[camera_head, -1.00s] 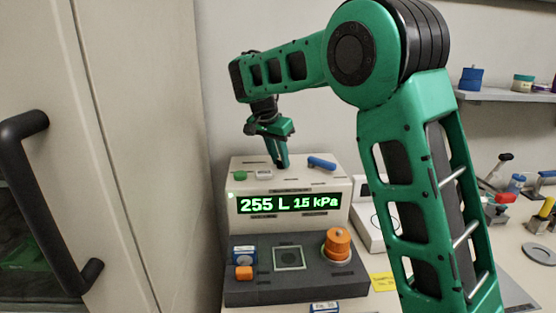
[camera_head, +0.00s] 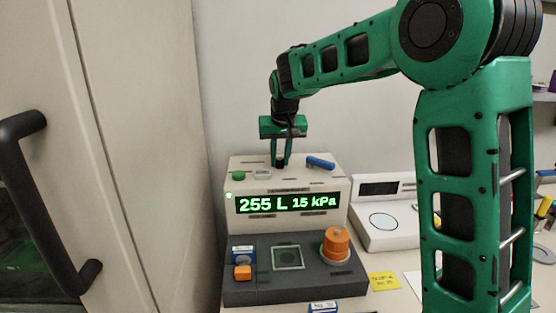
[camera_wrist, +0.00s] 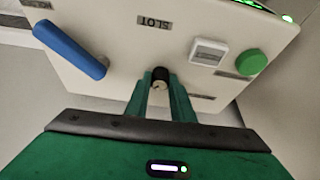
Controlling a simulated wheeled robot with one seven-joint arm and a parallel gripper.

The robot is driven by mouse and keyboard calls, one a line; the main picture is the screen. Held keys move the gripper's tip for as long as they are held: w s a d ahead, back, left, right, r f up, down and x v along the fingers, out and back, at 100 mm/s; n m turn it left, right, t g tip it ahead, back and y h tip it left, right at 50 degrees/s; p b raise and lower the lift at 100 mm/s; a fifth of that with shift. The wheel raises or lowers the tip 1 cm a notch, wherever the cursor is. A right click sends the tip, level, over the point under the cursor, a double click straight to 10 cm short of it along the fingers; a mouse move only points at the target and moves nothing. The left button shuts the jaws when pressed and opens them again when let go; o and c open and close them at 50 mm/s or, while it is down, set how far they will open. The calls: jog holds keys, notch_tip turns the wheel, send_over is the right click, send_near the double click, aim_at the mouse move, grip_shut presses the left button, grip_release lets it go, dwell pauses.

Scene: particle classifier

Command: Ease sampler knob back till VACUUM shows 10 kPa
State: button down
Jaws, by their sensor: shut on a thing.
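The sampler (camera_head: 338,216) has a cream upper part and a dark grey base. Its green display (camera_head: 288,204) reads 255 L and 15 kPa. My gripper (camera_head: 281,162) points down at the top of the sampler. In the wrist view my gripper (camera_wrist: 161,84) has its two green fingers shut on a small knob (camera_wrist: 160,76) with a dark rim and a pale marked face. The fingers hide the knob's sides. The knob's label is not readable.
A blue lever (camera_head: 320,163) and a green button (camera_head: 238,176) flank the knob; a white switch (camera_wrist: 208,52) is near the button. A white scale-like device (camera_head: 400,234) is at right, a cabinet handle (camera_head: 40,200) at left.

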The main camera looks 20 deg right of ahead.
jog(key=shift+w+r+n, duration=0.2)
jog(key=shift+r+n, duration=0.05)
jog(key=shift+n, duration=0.35)
jog(key=c, duration=1.6)
grip_release()
jog(key=shift+o, duration=0.3)
jog(key=shift+f, duration=0.15)
jog(key=shift+s, duration=0.1)
jog(key=v, duration=1)
jog(key=shift+d+r, duration=0.15)
jog(key=shift+r, duration=0.15)
jog(key=shift+s+d, duration=0.1)
jog(key=shift+s, duration=0.1)
